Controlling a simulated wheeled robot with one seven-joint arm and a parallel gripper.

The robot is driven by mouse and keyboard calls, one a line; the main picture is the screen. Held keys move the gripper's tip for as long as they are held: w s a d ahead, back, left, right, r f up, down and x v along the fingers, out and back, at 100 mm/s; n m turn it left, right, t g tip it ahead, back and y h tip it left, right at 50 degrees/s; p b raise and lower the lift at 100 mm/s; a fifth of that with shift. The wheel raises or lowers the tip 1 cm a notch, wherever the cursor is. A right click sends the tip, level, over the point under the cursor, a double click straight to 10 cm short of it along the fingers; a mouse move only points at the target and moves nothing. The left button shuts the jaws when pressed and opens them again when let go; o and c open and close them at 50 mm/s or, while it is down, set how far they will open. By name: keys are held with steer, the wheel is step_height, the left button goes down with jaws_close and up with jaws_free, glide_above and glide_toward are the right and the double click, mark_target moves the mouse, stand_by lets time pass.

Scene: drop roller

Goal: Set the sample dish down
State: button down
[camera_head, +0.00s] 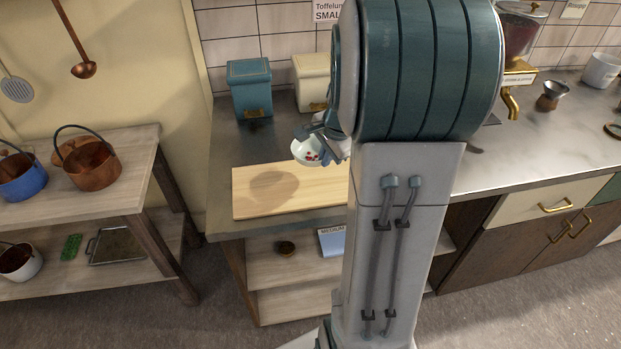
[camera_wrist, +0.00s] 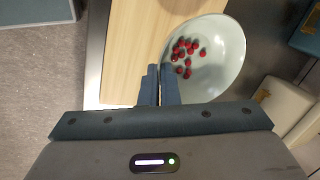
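The sample dish (camera_head: 301,153) is a pale round bowl with several small red berries in it. The wrist view shows the dish (camera_wrist: 217,78) from above, right of the fingers. My gripper (camera_wrist: 161,76) is shut on the near-left part of its rim, the two fingers close together. In the head view my gripper (camera_head: 324,132) is partly hidden by my arm. The dish hangs above a light wooden board (camera_head: 247,203) and its shadow falls on the board. The board also shows in the wrist view (camera_wrist: 130,50).
The board lies on a dark worktop (camera_head: 222,150). A teal canister (camera_head: 250,88) and a cream canister (camera_head: 311,80) stand behind it by the tiled wall. The board's surface is bare. A wooden side table (camera_head: 125,170) with pots stands at the left, across a gap.

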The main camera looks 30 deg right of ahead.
steer(key=a+f, duration=0.1)
steer(key=a, duration=0.1)
steer(key=a+f, duration=0.1)
steer(key=shift+a, duration=0.35)
steer(key=shift+f, duration=2.1)
steer(key=shift+f, duration=0.25)
steer(key=c, duration=1.7)
jaws_free()
steer(key=shift+r, duration=0.1)
